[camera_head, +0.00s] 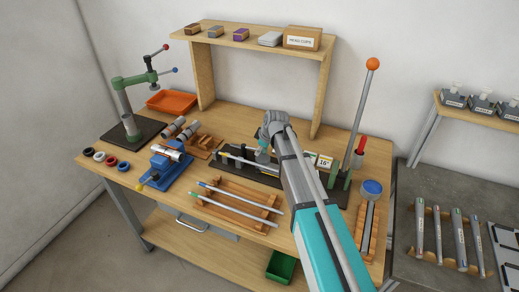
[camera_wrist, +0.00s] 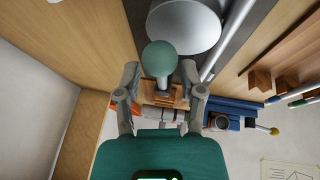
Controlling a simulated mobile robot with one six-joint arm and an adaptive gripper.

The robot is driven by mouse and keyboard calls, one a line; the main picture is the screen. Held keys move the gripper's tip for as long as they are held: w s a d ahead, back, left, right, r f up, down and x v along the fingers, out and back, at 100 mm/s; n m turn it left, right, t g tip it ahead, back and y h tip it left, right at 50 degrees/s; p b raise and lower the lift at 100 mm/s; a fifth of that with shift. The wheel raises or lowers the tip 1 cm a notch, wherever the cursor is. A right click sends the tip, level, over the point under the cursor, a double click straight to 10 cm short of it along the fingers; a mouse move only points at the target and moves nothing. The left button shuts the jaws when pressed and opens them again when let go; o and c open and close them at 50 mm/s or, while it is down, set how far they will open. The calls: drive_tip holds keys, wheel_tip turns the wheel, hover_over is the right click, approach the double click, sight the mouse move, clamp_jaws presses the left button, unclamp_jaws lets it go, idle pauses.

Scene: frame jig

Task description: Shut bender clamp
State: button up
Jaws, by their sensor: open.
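The bender is a long dark base (camera_head: 232,168) on the bench, with a pale rod (camera_head: 240,160) lying along it. My arm covers its middle. A tall lever with an orange ball (camera_head: 372,64) and a red handle (camera_head: 361,145) stand at its right end. My gripper (camera_head: 266,142) is over the bender. In the wrist view my gripper (camera_wrist: 160,74) is open, its fingers on either side of the stem of a green-grey ball knob (camera_wrist: 160,57). The knob seems to belong to the clamp. A light grey round part (camera_wrist: 185,22) lies beyond it. Finger contact cannot be told.
A wooden rack (camera_head: 235,207) with rods lies in front. A blue round-headed tool (camera_head: 371,188) is at right. A shelf (camera_head: 250,42) with boxes rises behind.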

clamp_jaws()
drive_tip(key=shift+a, duration=0.2)
idle(0.4)
